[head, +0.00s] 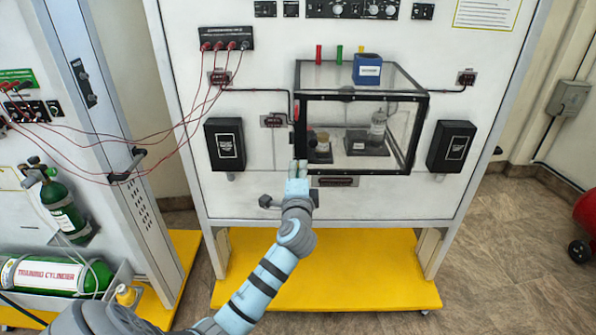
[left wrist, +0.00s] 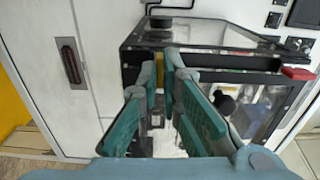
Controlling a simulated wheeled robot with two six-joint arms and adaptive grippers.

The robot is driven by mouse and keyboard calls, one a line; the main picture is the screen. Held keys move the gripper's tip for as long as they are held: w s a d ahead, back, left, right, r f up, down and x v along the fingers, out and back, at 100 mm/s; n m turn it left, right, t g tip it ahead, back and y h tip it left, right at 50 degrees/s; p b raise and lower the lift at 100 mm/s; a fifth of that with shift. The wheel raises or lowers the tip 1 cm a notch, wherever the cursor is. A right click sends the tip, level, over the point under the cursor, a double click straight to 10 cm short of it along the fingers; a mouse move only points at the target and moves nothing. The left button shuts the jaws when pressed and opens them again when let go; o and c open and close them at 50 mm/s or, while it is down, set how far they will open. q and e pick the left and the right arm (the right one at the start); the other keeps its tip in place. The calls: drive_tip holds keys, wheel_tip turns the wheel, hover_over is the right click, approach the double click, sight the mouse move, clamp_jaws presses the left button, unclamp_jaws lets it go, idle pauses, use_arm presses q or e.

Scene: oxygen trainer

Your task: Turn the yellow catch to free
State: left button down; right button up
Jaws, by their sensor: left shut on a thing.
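The clear chamber with a black frame (head: 408,120) is mounted on the white panel. My left gripper (head: 298,166) is at the chamber's lower left front corner. In the left wrist view, the fingertips of the left gripper (left wrist: 167,62) are closed around the yellow catch (left wrist: 159,70) on the black frame. Only a narrow yellow strip of the catch shows between the fingers, so I cannot tell its turn position. In the head view the catch is hidden behind the gripper. My right gripper is in neither view.
A red part (left wrist: 298,73) sits on the chamber frame away from the fingers. A blue box (head: 367,70) stands on the chamber top. Black boxes (head: 225,145) flank the chamber. Red cables (head: 150,147) hang to the left.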

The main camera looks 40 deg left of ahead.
use_arm(q)
drive_tip(key=shift+f, duration=0.1)
drive_tip(key=shift+s+a+n+b, duration=0.1)
drive_tip(key=shift+n+b, duration=2)
drive_tip(key=shift+n, duration=2.2)
drive_tip(key=shift+s+a+n+b, duration=0.1)
drive_tip(key=shift+n+b, duration=2)
drive_tip(key=shift+n, duration=2.2)
drive_tip(key=c, duration=1.8)
unclamp_jaws()
drive_tip(key=shift+r, duration=0.2)
drive_tip(key=shift+d, duration=0.1)
